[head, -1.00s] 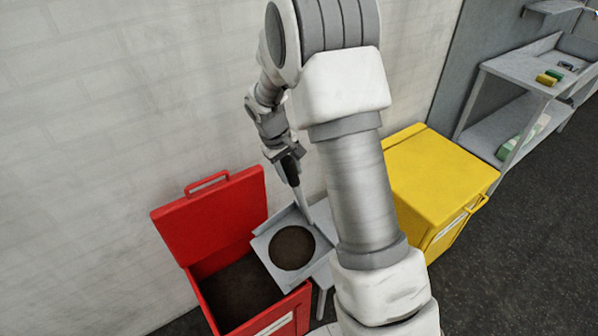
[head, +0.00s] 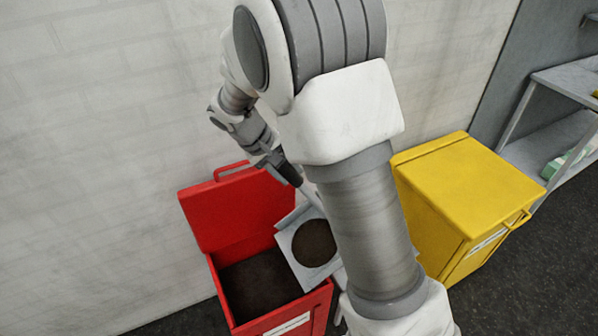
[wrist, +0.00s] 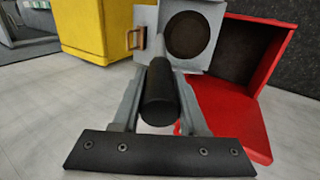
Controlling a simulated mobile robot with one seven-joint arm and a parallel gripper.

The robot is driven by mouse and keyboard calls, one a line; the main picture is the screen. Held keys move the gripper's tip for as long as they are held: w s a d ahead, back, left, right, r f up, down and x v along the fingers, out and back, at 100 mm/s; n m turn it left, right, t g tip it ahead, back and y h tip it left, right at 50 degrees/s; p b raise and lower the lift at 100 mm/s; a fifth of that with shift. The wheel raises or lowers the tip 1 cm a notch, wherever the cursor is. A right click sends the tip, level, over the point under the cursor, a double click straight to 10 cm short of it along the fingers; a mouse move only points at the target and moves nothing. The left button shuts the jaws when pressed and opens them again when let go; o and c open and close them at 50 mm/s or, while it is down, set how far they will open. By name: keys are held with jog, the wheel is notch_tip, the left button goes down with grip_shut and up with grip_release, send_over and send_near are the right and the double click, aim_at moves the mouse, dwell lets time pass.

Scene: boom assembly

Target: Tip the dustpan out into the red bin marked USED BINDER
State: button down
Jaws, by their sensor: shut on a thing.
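My gripper (head: 277,166) is shut on the black handle (wrist: 160,95) of the dustpan. The grey dustpan (head: 289,243) holds a round dark heap (head: 314,243); the heap also shows in the wrist view (wrist: 187,36). The red bin (head: 321,297) stands with its lid (head: 232,209) raised against the wall. The dustpan is at the right side of the bin's opening, partly over its right edge, and tilted in the picture. Dark material (head: 258,284) shows inside the bin. A white label (head: 289,326) is on its front, too small to read. My arm hides the dustpan's right side.
A yellow bin (head: 462,180) with its lid shut stands to the right. A grey shelf unit (head: 560,135) is beyond it at the far right. A pale brick wall (head: 100,140) runs close behind the red bin.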

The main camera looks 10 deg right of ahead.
jog(key=s+a+h+b, duration=0.2)
jog(key=a, duration=0.5)
jog(key=shift+a+f+t, duration=0.15)
jog(key=shift+a+t, duration=0.1)
jog(key=shift+t, duration=0.05)
jog(key=shift+d, duration=0.1)
dwell(1.1)
